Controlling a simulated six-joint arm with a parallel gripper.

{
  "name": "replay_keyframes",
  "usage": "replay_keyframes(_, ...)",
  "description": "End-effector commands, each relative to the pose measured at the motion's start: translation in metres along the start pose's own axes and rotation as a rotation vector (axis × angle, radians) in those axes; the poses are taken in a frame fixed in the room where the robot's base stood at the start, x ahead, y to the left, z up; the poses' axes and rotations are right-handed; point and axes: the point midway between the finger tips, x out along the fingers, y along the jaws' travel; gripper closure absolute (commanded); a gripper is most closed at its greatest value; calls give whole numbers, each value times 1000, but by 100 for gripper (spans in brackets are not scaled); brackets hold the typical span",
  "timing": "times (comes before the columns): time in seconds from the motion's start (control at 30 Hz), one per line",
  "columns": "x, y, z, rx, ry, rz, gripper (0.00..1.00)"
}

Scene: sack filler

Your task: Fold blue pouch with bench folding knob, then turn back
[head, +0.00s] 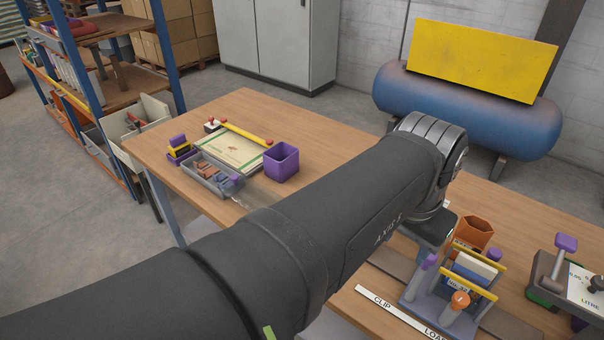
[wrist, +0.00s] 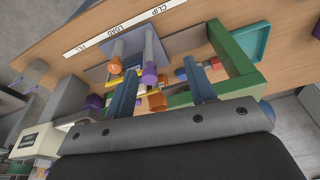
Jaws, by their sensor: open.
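The bench fixture (head: 408,296) stands at the front right in the head view, beside the CLIP/LOAD strip. The blue pouch (head: 457,284) stands upright in it between yellow bars, with a pale piece behind. An orange knob (head: 460,299) is at its front, and purple knobs (head: 428,262) are at its sides. I cannot tell which knob folds the pouch. In the wrist view, my gripper (wrist: 160,68) is open, its blue fingers apart. The fixture's purple knob (wrist: 150,75) and orange knob (wrist: 114,66) show near the left finger. In the head view my arm hides the fingers.
An orange bin (head: 474,232) stands right behind the fixture. A device marked LITRE (head: 583,286) is at far right. A purple bin (head: 282,162), a grey tray (head: 212,176) and a board (head: 228,154) lie on the left bench. Some bare wood shows behind my arm.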

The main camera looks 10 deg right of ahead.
Motion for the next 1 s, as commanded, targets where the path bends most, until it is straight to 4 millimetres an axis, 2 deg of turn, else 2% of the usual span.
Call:
replay_keyframes(0.2, 15, -24, 33, -120, 63, -29, 49)
replay_keyframes(0.5, 40, -48, 78, -275, 148, -77, 49)
replay_keyframes(0.8, 66, -62, 118, -412, 225, -129, 49)
replay_keyframes(1.0, 76, -66, 132, -461, 253, -150, 49)
